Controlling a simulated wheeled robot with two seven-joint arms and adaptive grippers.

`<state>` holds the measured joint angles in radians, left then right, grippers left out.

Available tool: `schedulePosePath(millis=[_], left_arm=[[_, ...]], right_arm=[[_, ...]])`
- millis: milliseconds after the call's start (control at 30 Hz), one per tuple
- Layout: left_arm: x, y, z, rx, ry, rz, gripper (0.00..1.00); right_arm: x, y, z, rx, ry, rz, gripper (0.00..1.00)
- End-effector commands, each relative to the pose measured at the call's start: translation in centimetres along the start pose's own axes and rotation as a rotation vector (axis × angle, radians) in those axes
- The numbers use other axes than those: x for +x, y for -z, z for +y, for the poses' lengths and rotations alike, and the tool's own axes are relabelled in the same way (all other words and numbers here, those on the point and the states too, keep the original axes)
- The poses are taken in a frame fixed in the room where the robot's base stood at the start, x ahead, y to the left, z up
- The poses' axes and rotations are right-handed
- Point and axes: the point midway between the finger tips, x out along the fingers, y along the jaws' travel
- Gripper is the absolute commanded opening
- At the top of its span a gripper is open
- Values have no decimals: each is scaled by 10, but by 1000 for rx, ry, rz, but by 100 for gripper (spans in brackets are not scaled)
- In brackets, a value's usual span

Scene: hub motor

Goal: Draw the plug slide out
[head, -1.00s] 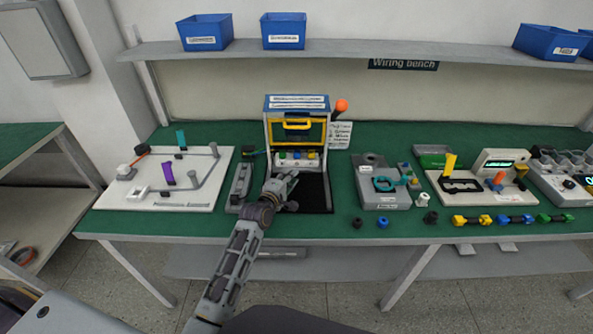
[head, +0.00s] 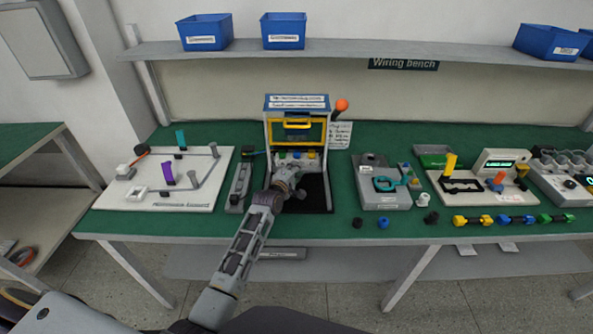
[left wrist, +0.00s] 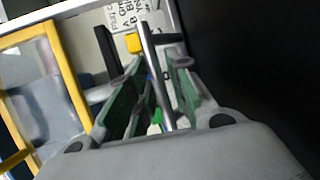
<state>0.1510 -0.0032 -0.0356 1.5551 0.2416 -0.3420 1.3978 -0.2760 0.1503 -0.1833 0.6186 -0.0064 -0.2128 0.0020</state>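The blue-and-white fixture (head: 297,101) with a yellow-framed window (head: 298,133) stands at the back middle of the bench. At its foot is a pale slide front with coloured plugs (head: 297,155). My left gripper (head: 291,172) is directly in front of it and hides part of it. In the left wrist view, a silver bar (left wrist: 153,62) runs between the green-padded fingers of the left gripper (left wrist: 157,75), which stand apart. Whether they touch the bar is unclear. Yellow (left wrist: 133,42), blue and green parts show behind. My right gripper is out of view.
A dark recess or mat (head: 317,193) lies in front of the fixture. A white wiring board (head: 165,190) is left, a grey box (head: 385,194) right. An orange-knobbed lever (head: 341,105) and printed card (head: 340,136) stand beside the fixture. Loose connectors line the front edge.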

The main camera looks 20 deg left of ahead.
Motion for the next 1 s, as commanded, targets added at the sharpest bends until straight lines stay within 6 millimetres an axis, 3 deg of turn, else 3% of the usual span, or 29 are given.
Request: schedulePosePath(millis=[300, 467, 1000], left_arm=[[1, 0, 0, 0, 0, 0, 20], [1, 0, 0, 0, 0, 0, 1], [-4, -3, -1, 0, 1, -1, 0]], right_arm=[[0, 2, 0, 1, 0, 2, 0], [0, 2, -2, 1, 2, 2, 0], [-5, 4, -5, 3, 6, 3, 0]])
